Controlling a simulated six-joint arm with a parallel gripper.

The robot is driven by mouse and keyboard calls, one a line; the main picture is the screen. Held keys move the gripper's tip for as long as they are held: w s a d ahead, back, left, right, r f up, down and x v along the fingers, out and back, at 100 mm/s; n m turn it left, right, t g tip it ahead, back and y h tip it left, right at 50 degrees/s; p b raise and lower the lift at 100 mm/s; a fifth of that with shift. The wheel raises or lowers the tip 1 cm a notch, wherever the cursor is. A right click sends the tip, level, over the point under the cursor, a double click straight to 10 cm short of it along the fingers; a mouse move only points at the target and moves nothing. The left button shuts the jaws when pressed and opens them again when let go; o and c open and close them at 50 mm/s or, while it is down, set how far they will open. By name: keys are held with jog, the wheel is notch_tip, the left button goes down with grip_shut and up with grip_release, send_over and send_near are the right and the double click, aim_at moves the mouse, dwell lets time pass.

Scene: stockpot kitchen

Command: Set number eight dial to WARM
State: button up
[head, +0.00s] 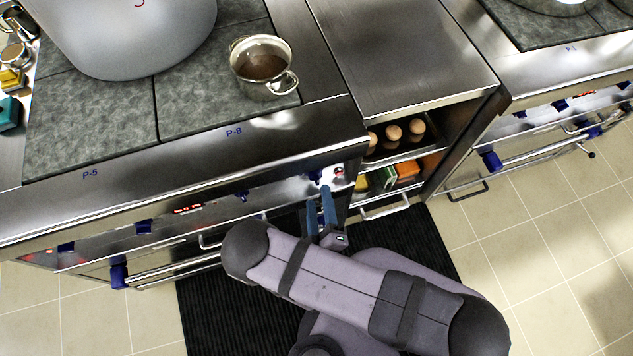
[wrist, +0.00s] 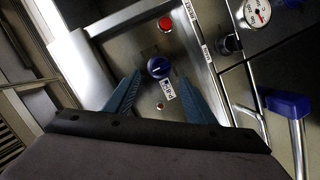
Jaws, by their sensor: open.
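A round blue dial (wrist: 158,67) with a small white mark sits on a steel panel in the wrist view. A white label (wrist: 167,90) is beside it; its text is too small to read surely, and no WARM marking is legible. In the head view a blue dial (head: 315,177) is on the stove front, right of the "P-8" lettering (head: 234,132). My gripper (head: 319,194) is open just in front of it. In the wrist view the blue fingers of my gripper (wrist: 160,82) are on either side below the dial, apart from it, with nothing between them.
A red button (wrist: 165,23), a pressure gauge (wrist: 257,13) and a blue-capped handle (wrist: 288,103) are near the dial. A small pot (head: 262,68) stands on the cooktop. Eggs (head: 394,132) sit on an open shelf at the right. A rail (head: 175,268) runs along the stove front.

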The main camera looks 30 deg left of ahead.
aim_at(316, 183)
jog(key=shift+p+x, duration=0.55)
jog(key=shift+x, duration=2.6)
jog(key=shift+c, duration=0.4)
jog(key=c, duration=1)
